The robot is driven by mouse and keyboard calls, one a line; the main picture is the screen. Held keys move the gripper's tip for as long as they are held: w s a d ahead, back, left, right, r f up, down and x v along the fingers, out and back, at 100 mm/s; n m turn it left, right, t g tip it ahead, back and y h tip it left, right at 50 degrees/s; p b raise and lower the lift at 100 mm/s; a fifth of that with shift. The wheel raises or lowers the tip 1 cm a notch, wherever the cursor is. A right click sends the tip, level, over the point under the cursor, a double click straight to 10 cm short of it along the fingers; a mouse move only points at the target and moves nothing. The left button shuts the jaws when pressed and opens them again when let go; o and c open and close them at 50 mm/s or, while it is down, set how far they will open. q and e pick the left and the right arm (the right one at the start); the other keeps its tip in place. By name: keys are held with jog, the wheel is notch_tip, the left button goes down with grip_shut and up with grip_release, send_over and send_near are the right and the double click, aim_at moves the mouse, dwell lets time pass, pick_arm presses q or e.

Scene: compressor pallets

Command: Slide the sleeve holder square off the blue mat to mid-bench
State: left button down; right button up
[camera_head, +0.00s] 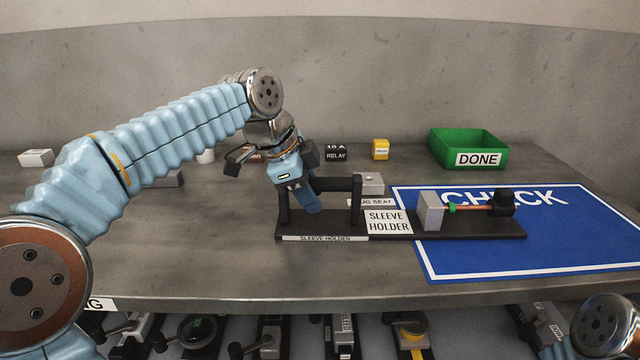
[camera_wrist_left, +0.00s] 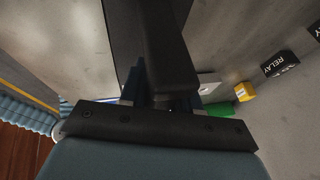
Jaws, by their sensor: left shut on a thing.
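The sleeve holder (camera_head: 400,234) is a long black base with a white SLEEVE HOLDER label and a raised black bar handle (camera_head: 338,184) at its left. Its left part lies on bare grey bench and its right part overlaps the blue CHECK mat (camera_head: 470,262). A grey block (camera_head: 430,211), a copper-coloured rod and a black end piece stand on the right part. My left gripper (camera_head: 308,196) is shut on the handle near its left post. In the left wrist view the dark handle (camera_wrist_left: 165,45) runs between the fingers, which are partly hidden. My right gripper is out of view.
A green DONE bin (camera_head: 468,148) stands behind the mat. A yellow box (camera_head: 380,149), a black relay box (camera_head: 336,153) and a grey block (camera_head: 370,183) stand behind the holder. Bare bench (camera_head: 200,245) lies to the left. Several devices sit below the front edge.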

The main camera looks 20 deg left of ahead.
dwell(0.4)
pick_arm(q)
jog(key=s+a, duration=0.1)
jog(key=a, duration=0.3)
jog(key=s+a, duration=0.1)
jog(key=a, duration=0.4)
jog(key=s+a, duration=0.2)
jog(key=a, duration=0.2)
jog(key=shift+a, duration=0.3)
jog(key=shift+s+a+f+p, duration=0.15)
jog(key=shift+s+a, duration=0.45)
jog(key=shift+a, duration=1.3)
jog(key=shift+s+a+p, duration=0.3)
jog(key=shift+s+a, duration=0.3)
jog(key=shift+a, duration=1.3)
jog(key=shift+s+a+f+p, duration=0.15)
jog(key=shift+s+a, duration=0.45)
jog(key=shift+a, duration=1.3)
jog(key=shift+r, duration=0.1)
jog(key=c, duration=0.9)
grip_release()
jog(key=shift+o, duration=0.8)
jog(key=shift+r, duration=0.1)
